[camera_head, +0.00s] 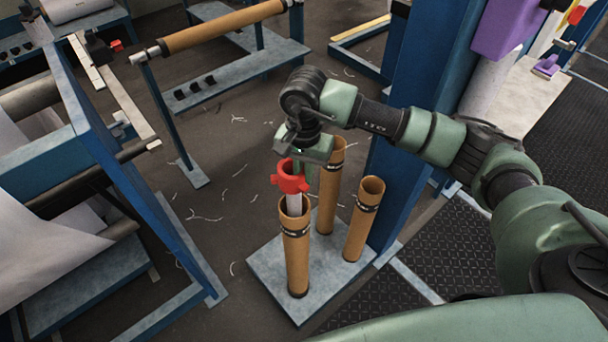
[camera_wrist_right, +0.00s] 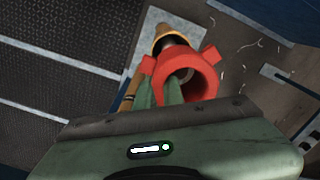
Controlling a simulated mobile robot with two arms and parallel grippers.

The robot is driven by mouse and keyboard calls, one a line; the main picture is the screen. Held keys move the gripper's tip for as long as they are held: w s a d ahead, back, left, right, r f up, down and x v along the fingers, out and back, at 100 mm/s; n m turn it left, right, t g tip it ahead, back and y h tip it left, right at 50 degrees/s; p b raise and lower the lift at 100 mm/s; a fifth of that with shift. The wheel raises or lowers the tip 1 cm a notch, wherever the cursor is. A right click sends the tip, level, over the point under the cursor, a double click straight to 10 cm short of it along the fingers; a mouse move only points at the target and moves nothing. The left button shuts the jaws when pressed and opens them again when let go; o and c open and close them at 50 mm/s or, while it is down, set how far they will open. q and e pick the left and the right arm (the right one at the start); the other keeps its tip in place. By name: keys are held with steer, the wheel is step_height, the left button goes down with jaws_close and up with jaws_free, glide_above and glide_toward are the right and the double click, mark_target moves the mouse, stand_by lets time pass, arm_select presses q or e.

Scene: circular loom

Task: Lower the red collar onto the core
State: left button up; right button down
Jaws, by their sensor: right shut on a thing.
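The red collar (camera_head: 291,184) is a short ring with side lugs. It hangs over the front brown core (camera_head: 296,262), with a pale cylindrical piece (camera_head: 294,203) showing between the collar and the core's mouth. I cannot tell whether that piece belongs to the collar or the core. My right gripper (camera_head: 300,168) is shut on the collar from above. In the right wrist view the collar (camera_wrist_right: 207,72) faces the camera beside my green fingers, and a core rim shows beyond it. My left gripper is not in view.
Two more brown cores, one behind (camera_head: 327,203) and one to the right (camera_head: 364,218), stand on the same grey base plate (camera_head: 270,267). A blue post (camera_head: 402,150) rises close to the right. A blue frame with rolled fabric stands at left. White scraps litter the floor.

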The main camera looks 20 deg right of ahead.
steer(key=shift+f, duration=0.15)
steer(key=shift+s+f+b, duration=0.1)
steer(key=shift+f+b, duration=0.05)
steer(key=shift+b, duration=0.25)
steer(key=c, duration=1.5)
jaws_free()
steer(key=shift+s, duration=0.15)
steer(key=shift+o, duration=0.2)
steer(key=shift+s+d, duration=0.1)
steer(key=shift+f, duration=0.15)
step_height(320, 180, up, 8)
steer(key=shift+f+b, duration=0.25)
steer(key=shift+b, duration=0.55)
steer(key=shift+r, duration=0.55)
